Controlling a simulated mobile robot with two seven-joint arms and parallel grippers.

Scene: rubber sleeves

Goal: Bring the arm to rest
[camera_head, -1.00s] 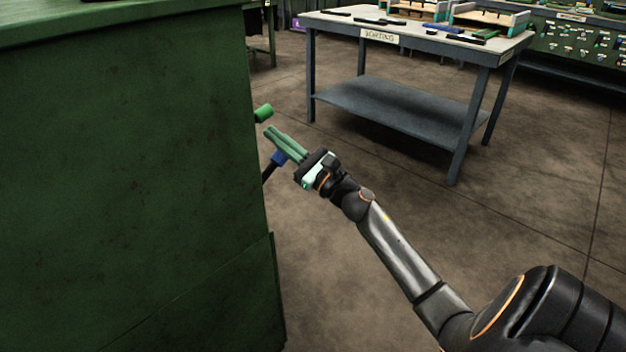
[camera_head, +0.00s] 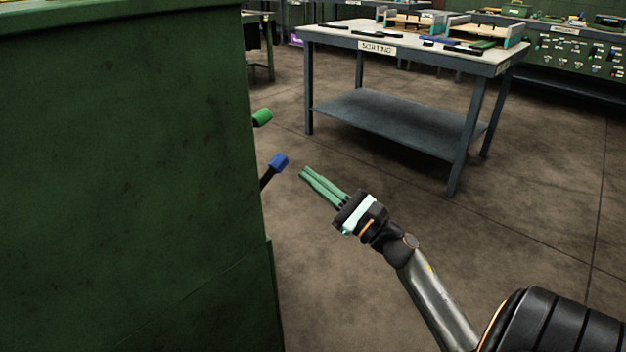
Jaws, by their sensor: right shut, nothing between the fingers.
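My right gripper (camera_head: 305,174) is shut and empty, its green fingers together and pointing up and left. It hangs in free air over the floor, to the right of the green cabinet (camera_head: 130,180). A blue sleeve (camera_head: 278,162) sits on the end of a dark lever that sticks out from the cabinet's side. A green sleeve (camera_head: 262,117) shows above it at the cabinet's edge. In the picture a gap lies between my fingertips and the blue sleeve. My left gripper is not in view.
A sorting table (camera_head: 400,122) with a lower shelf stands behind, with trays (camera_head: 478,32) and dark tools on top. A green board of small parts (camera_head: 580,52) is at the far right. The brown floor (camera_head: 540,240) between is clear.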

